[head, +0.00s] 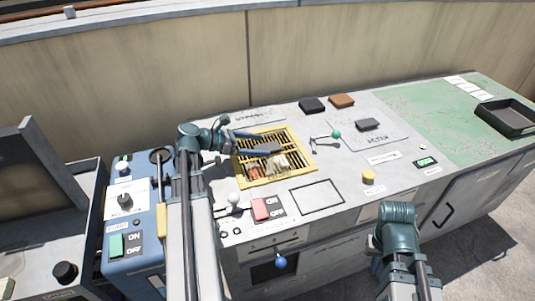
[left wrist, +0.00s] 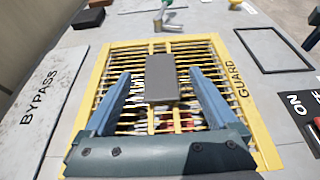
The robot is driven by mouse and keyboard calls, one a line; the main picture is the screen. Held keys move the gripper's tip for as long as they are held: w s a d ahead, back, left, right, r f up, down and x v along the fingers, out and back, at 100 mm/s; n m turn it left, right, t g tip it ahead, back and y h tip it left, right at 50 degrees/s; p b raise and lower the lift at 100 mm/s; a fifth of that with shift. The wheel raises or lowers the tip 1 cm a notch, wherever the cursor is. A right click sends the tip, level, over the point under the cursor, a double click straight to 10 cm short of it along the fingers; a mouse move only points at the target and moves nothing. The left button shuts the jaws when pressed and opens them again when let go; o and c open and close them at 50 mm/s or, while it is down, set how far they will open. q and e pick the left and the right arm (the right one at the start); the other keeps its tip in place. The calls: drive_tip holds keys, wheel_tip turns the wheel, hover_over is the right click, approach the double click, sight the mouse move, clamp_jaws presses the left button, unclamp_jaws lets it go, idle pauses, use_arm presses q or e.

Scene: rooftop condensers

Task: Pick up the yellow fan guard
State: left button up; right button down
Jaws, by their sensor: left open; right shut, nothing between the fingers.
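The yellow fan guard (head: 310,166) is a square frame with bars, lying flat over an opening in the grey bench top. It also shows in the left wrist view (left wrist: 255,140), marked GUARD. A dark grey block-shaped handle (left wrist: 161,80) stands at its middle. My left gripper (head: 272,143) is above the guard with its fingers open. In the left wrist view its fingers (left wrist: 158,76) lie on either side of the handle, with gaps on both sides. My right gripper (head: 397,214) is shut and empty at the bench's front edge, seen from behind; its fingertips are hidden.
Dark and brown blocks (head: 341,101) lie behind the guard. A lever with a green knob (head: 336,134) is close to its right, and a white-knobbed lever (head: 233,198) and red switch (head: 261,208) are in front. A black tray (head: 510,116) sits far right on green surface.

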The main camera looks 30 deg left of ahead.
sight(270, 146)
use_arm(q)
drive_tip(key=b+x, duration=0.1)
drive_tip(key=x, duration=0.3)
drive_tip(key=shift+f, duration=0.2)
clamp_jaws()
drive_tip(key=shift+r, duration=0.1)
